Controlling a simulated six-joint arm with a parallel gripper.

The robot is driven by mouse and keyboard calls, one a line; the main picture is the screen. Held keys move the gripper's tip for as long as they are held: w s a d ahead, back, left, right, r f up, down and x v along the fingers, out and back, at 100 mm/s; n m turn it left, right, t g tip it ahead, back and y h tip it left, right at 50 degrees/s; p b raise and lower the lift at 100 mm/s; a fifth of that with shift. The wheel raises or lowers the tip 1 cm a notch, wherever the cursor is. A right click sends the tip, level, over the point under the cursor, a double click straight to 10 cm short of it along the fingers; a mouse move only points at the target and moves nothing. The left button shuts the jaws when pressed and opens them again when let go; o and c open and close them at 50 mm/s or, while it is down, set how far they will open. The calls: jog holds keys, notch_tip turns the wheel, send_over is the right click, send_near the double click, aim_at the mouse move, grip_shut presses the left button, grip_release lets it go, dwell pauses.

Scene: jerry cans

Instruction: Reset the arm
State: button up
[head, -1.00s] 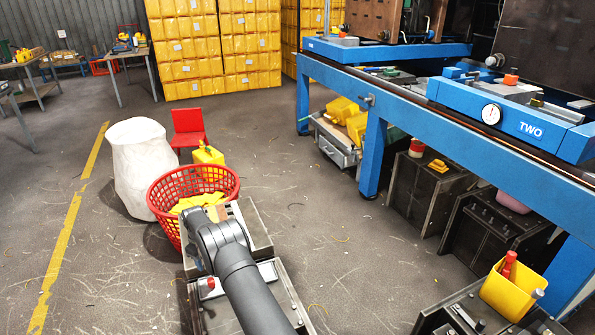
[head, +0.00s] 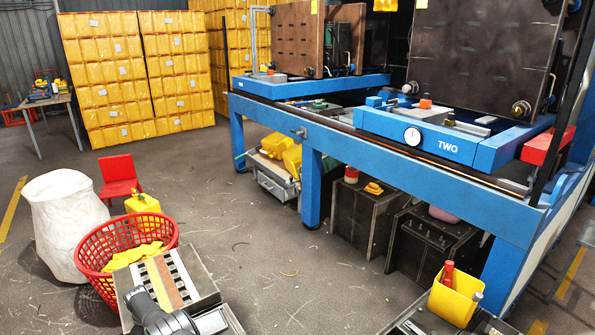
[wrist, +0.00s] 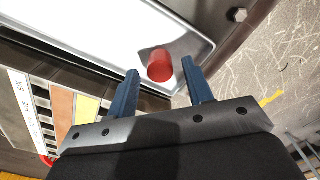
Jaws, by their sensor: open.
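My gripper (wrist: 160,65) is open in the wrist view, with two blue fingers spread apart and nothing held between them. A red cylindrical knob (wrist: 160,67) shows between and beyond the fingertips, on a bright pale plate (wrist: 120,30); I cannot tell whether the fingers touch it. In the head view, part of my arm (head: 168,320) shows at the bottom left, by a metal stand with a striped top (head: 165,283). The fingers are out of sight in that view.
A red basket (head: 95,255) with yellow pieces stands left of the stand, by a white sack-like container (head: 62,215) and red chair (head: 118,175). A blue bench (head: 350,150) runs along the right. A yellow bin (head: 455,298) stands lower right.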

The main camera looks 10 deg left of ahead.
dwell(0.5)
jog(key=shift+f, duration=0.35)
notch_tip(320, 180, up, 12)
notch_tip(320, 180, down, 12)
jog(key=shift+r, duration=0.15)
notch_tip(320, 180, up, 4)
jog(key=shift+f, duration=0.1)
jog(key=shift+w+d+r, duration=0.1)
jog(key=shift+d+r, duration=0.15)
jog(key=shift+r, duration=0.05)
jog(key=w+d+r, duration=0.4)
jog(key=d+r, duration=0.2)
jog(key=d, duration=0.5)
jog(key=shift+m, duration=0.5)
jog(key=s+d+f, duration=0.3)
jog(key=s, duration=0.3)
jog(key=s+d+f, duration=0.2)
jog(key=s+f, duration=0.1)
jog(key=s, duration=0.3)
jog(key=s+d+f, duration=0.3)
jog(key=s, duration=0.4)
jog(key=shift+d, duration=0.3)
